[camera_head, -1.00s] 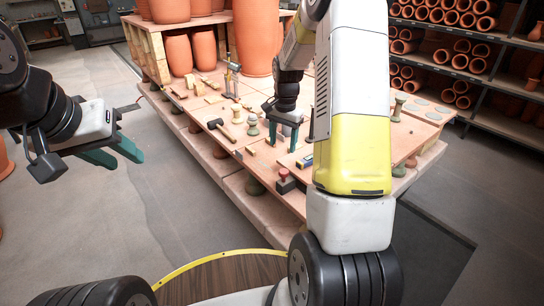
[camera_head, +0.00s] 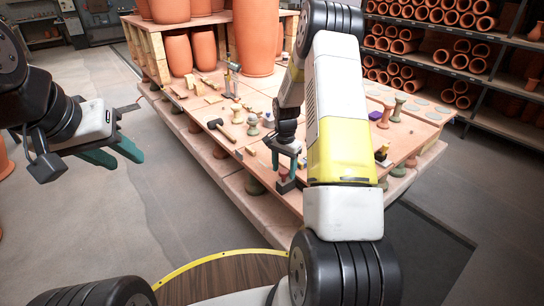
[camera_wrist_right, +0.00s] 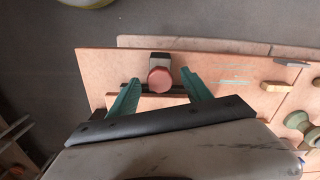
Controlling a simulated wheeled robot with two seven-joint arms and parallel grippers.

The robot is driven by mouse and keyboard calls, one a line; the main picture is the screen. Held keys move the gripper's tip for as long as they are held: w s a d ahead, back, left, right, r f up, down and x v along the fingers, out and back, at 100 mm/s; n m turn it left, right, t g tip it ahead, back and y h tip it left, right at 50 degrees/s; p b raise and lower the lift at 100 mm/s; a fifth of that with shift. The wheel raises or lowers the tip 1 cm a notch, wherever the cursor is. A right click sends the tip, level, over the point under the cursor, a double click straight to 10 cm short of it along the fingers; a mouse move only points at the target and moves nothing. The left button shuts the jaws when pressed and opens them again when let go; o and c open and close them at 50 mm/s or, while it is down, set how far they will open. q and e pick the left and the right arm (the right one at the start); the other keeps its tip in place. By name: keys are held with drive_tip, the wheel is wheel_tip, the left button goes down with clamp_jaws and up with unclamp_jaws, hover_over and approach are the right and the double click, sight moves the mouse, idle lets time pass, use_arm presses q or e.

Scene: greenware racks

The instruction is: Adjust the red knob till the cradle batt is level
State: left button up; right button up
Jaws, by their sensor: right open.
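The red knob (camera_wrist_right: 160,77) sits between the two green fingers of my right gripper (camera_wrist_right: 157,95) in the right wrist view. The fingers stand apart with a gap on each side of the knob. In the head view my right gripper (camera_head: 284,165) is over the near edge of the table, and the knob (camera_head: 283,172) shows partly between its fingers. The knob's dark block (camera_head: 285,186) is under it. I cannot tell which board is the cradle batt, or its tilt. My left gripper (camera_head: 118,157) is open and empty, off the table to the left.
The table (camera_head: 225,180) carries several small tools and turned pieces, with tall terracotta pots (camera_head: 179,52) at the back. Racks of clay tubes (camera_head: 455,60) stand at the right. The floor (camera_head: 150,215) left of the table is clear.

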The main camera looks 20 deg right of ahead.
drive_tip(key=shift+c, duration=0.2)
clamp_jaws()
drive_tip(key=shift+n, duration=0.4)
drive_tip(key=n, duration=2.2)
drive_tip(key=shift+n, duration=0.4)
